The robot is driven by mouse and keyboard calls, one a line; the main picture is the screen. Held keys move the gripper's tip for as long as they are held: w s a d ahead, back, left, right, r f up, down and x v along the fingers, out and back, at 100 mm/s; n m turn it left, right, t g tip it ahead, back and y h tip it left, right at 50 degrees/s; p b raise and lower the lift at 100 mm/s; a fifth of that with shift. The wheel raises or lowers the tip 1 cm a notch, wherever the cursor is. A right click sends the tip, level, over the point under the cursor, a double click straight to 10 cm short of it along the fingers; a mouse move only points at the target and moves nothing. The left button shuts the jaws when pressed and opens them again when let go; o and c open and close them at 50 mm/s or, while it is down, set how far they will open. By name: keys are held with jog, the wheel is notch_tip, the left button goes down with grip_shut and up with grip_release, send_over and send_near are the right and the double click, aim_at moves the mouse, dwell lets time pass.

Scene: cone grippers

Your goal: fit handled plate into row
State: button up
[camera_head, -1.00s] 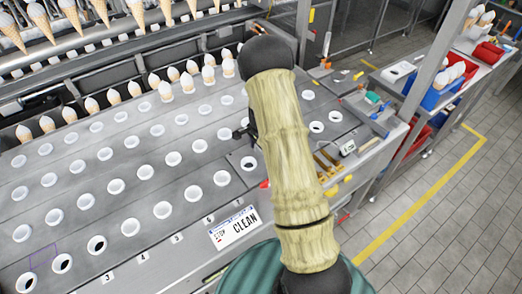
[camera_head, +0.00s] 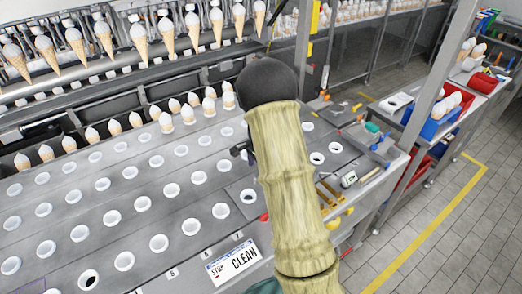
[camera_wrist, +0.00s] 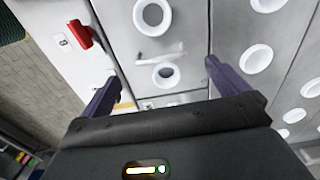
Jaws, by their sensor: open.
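A grey plate with a white bar handle (camera_wrist: 160,55) lies below my gripper in the wrist view, with white-rimmed holes on both sides of the handle. My gripper (camera_wrist: 165,88) is open, its two purple fingers spread left and right of the plate, with nothing between the tips. I cannot tell whether the fingers touch anything. In the head view my arm hides most of the gripper; only a dark part shows left of the arm. The row of plates (camera_head: 130,190) with white-ringed holes fills the left and middle.
A red knob (camera_wrist: 80,35) sits on the edge rail at the left in the wrist view. Cones stand in holders along the back. A "STOP CLEAN" sign (camera_head: 233,261) is on the front edge. Tools and blue and red bins (camera_head: 440,118) are at the right.

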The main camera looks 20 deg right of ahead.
notch_tip(320, 180, up, 11)
jog(key=b, duration=0.1)
jog(key=shift+f, duration=0.15)
dwell(0.8)
jog(key=s+a+n+t, duration=0.1)
jog(key=s+a+n, duration=0.4)
jog(key=s+n, duration=0.3)
jog(key=s+a+f+n+t, duration=0.1)
jog(key=s+a+n, duration=0.5)
jog(key=s, duration=0.6)
jog(key=shift+n+t, duration=0.3)
jog(key=shift+n, duration=0.6)
jog(key=shift+c, duration=0.2)
